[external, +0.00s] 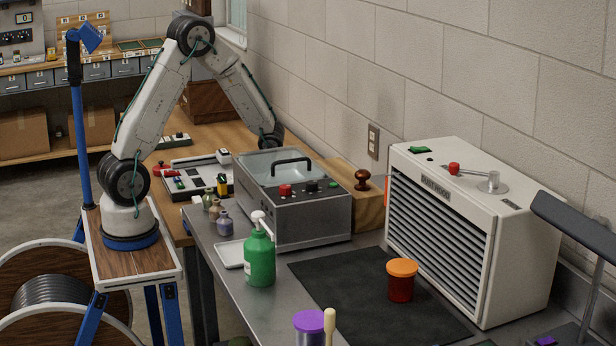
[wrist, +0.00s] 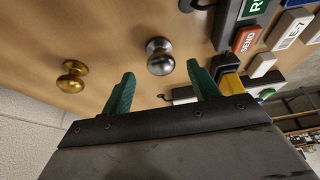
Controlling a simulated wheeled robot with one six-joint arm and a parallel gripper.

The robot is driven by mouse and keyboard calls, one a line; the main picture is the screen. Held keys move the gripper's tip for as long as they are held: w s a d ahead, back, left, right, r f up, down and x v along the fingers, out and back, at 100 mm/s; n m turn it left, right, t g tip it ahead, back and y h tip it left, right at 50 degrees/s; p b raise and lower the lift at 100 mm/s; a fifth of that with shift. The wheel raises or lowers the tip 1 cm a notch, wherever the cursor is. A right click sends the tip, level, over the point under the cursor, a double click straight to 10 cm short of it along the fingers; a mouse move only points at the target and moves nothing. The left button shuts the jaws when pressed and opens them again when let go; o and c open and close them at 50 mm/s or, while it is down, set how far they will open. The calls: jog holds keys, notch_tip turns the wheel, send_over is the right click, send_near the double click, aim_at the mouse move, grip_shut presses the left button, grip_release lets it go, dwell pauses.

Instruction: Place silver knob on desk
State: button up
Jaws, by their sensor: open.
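The silver knob (wrist: 160,57) stands on a wooden surface, which looks like the desk (wrist: 110,25), in the wrist view. My gripper (wrist: 158,80) is open, with its two green fingers apart and nothing held. In the wrist picture the silver knob appears just beyond the gap between the fingertips; I cannot tell the exact distance. A brass knob (wrist: 72,76) stands to its left, outside the fingers. In the external view my gripper and both knobs are hidden behind the grey glass-lidded machine (external: 295,215). The desk also shows in the external view (external: 228,131).
Blocks, including a red SEND block (wrist: 247,39) and a white E-7 block (wrist: 290,29), crowd the right side in the wrist view. A wall stands close along the desk's right in the external view. A green pump bottle (external: 260,258) stands on the nearer metal bench.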

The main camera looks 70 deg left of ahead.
jog(key=s+d+r+m+h, duration=0.1)
jog(key=s+d+r+m, duration=0.4)
jog(key=r, duration=0.5)
jog(key=s+d+r+m, duration=0.2)
jog(key=s+d+r, duration=0.4)
jog(key=r, duration=0.4)
jog(key=s+d+r+m+h, duration=0.1)
jog(key=s+d+m, duration=0.1)
jog(key=s, duration=0.4)
jog(key=s+d+r+m+h, duration=0.1)
jog(key=s+d+r+m, duration=0.1)
jog(key=s+m, duration=0.3)
jog(key=s+d+r+m+t+h, duration=0.1)
jog(key=s+d+r+m, duration=0.1)
jog(key=s, duration=0.5)
jog(key=shift+d+m+h, duration=0.3)
jog(key=shift+d+m, duration=0.45)
jog(key=shift+m, duration=0.25)
